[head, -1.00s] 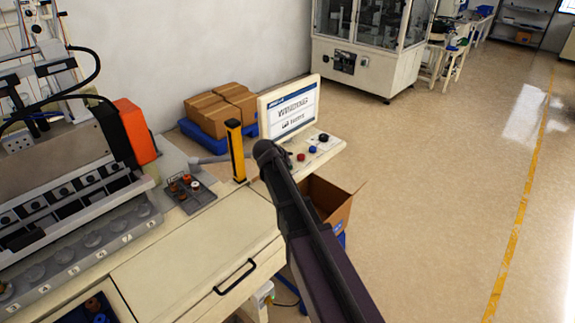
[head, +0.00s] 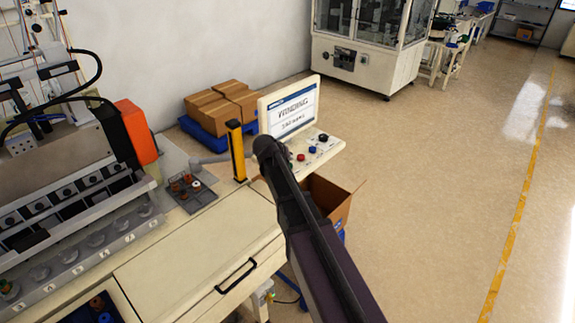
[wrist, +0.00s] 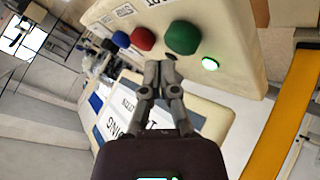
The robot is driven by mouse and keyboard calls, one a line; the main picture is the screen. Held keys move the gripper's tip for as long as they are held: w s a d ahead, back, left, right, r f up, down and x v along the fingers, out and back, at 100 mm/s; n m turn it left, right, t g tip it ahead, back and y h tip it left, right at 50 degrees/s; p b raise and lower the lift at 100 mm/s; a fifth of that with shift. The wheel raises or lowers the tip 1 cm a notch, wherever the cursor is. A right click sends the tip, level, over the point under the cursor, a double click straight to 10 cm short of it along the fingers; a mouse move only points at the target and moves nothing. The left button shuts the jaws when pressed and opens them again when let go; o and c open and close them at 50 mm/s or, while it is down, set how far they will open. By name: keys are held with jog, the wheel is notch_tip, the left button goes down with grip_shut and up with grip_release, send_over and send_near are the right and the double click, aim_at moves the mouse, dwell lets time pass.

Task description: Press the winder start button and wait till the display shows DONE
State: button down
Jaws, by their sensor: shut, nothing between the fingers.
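The display (head: 290,108) stands upright on the winder's control panel and reads WINDING, with a smaller blurred line below. It also shows upside down in the wrist view (wrist: 205,118), partly behind my gripper. In the wrist view a green button (wrist: 184,37) sits on the panel beside a red button (wrist: 143,38) and a blue button (wrist: 121,39). A small green lamp (wrist: 210,63) is lit near the green button. My gripper (wrist: 163,68) is shut and empty, its fingertips close to the green button; I cannot tell whether they touch. In the head view my arm hides the green button.
The winding machine (head: 70,190) fills the left of the bench. A yellow post (head: 236,150) and a small parts tray (head: 190,190) stand left of the display. An open cardboard box (head: 335,197) is below the panel. The floor at right is clear.

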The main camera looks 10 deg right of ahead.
jog(key=shift+r, duration=0.15)
jog(key=shift+r+p, duration=2.4)
jog(key=shift+p, duration=0.1)
jog(key=shift+s+f, duration=0.2)
jog(key=s+f+g+y+b, duration=0.3)
jog(key=s+f+b, duration=0.3)
jog(key=s, duration=0.8)
jog(key=s+f+g+y+b, duration=0.3)
jog(key=s+f+b, duration=0.3)
jog(key=s+f, duration=0.5)
jog(key=s, duration=0.3)
jog(key=shift+s+m+g, duration=0.2)
jog(key=shift+m+g, duration=0.1)
jog(key=shift+g, duration=0.1)
jog(key=shift+f, duration=0.1)
dwell(0.4)
